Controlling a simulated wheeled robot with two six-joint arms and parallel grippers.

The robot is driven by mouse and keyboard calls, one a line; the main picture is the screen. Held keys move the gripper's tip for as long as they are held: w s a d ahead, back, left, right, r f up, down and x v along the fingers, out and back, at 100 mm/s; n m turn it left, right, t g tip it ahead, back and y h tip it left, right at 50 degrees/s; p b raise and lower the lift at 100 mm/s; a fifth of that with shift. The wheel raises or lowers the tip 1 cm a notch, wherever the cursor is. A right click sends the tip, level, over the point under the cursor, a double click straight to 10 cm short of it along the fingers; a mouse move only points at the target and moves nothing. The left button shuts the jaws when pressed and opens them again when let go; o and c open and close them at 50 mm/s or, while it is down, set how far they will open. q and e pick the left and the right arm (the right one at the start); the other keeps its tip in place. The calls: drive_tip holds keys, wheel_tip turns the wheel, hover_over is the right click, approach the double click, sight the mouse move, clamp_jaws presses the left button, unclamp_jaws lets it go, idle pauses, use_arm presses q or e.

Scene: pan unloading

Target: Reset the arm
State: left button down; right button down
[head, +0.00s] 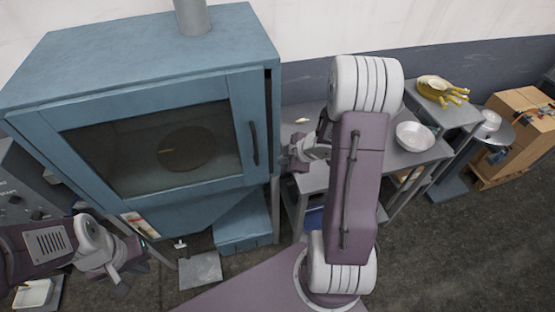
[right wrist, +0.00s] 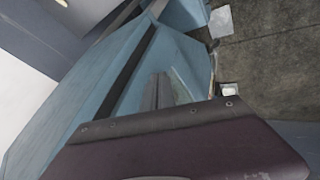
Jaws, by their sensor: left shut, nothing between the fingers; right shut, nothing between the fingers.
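My right arm (head: 357,185) stands upright in the middle of the head view, bent at the elbow. Its gripper (head: 289,158) is at the left of the forearm, just right of the blue oven and apart from its door handle. In the right wrist view the right gripper's fingers (right wrist: 162,90) are together, with nothing between them. My left gripper (head: 135,262) is at the lower left of the head view, below the oven's front. It is shut and empty.
The blue oven (head: 125,60) has its glass door shut, with a dark round thing (head: 187,149) behind the glass. A grey table (head: 290,117) holds a pale bowl (head: 414,136). A wooden crate (head: 520,110) stands far right.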

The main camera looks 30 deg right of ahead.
drive_tip(key=w+a+f+m+t+h+b, duration=0.1)
drive_tip(key=w+a+f+m+b, duration=0.1)
drive_tip(key=a+f+b, duration=1.15)
drive_tip(key=s+d+m+g+h+b, duration=0.1)
drive_tip(key=s+m+g+b, duration=0.3)
drive_tip(key=s+m, duration=0.6)
drive_tip(key=s+d+g, duration=0.1)
drive_tip(key=s+g, duration=0.1)
drive_tip(key=s, duration=0.4)
drive_tip(key=shift+f+m+g, duration=0.3)
drive_tip(key=shift+f, duration=0.05)
drive_tip(key=shift+s, duration=0.1)
